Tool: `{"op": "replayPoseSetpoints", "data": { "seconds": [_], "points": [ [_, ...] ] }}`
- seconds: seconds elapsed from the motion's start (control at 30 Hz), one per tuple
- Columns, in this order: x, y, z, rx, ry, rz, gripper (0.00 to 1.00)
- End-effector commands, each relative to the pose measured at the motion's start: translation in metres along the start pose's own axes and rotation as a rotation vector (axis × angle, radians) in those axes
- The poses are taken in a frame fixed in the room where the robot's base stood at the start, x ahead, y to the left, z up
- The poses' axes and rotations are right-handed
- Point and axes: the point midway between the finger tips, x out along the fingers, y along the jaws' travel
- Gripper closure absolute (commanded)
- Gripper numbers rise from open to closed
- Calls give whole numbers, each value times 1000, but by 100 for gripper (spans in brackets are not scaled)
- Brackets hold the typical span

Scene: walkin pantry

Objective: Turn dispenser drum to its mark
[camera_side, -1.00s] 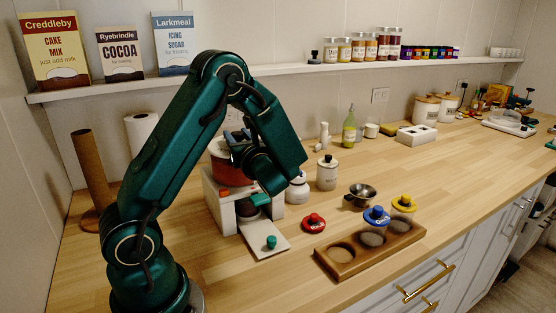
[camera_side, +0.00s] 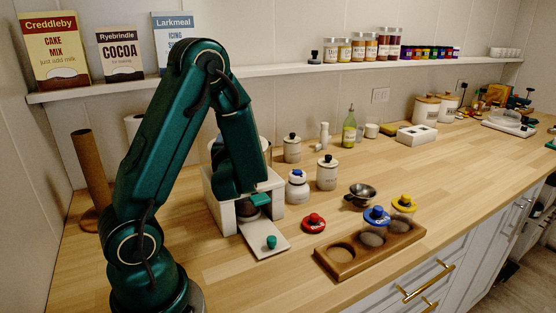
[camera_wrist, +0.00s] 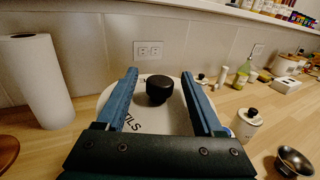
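The dispenser (camera_side: 222,216) is a white housing on the counter, with a green tab and a sloping white chute at its front. My gripper (camera_side: 240,185) is over it in the side view and hides most of its drum. In the wrist view, a round white top (camera_wrist: 150,118) with a black knob (camera_wrist: 159,88) and partly hidden black lettering lies below the fingers; it appears to be the drum's top. My gripper (camera_wrist: 158,76) is open, with one blue finger on each side of the knob and gaps between. No mark can be made out.
A paper towel roll (camera_wrist: 36,82) stands left. White canisters (camera_side: 327,174) with black knobs and a small white jar (camera_side: 297,188) stand right of the dispenser. A red-knobbed lid (camera_side: 313,222), a metal bowl (camera_side: 360,196) and a wooden tray (camera_side: 340,277) are further right.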

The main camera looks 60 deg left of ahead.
Motion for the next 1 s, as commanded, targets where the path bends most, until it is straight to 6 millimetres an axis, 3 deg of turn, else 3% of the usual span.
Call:
{"op": "replayPoseSetpoints", "data": {
  "seconds": [0.37, 0.6, 1.0],
  "points": [
    [-3, -1, -1, 2, 5, -2, 31],
    [-30, -2, -1, 3, 3, -8, 31],
    [-30, 0, 41, -8, -1, 2, 31]
  ]
}}
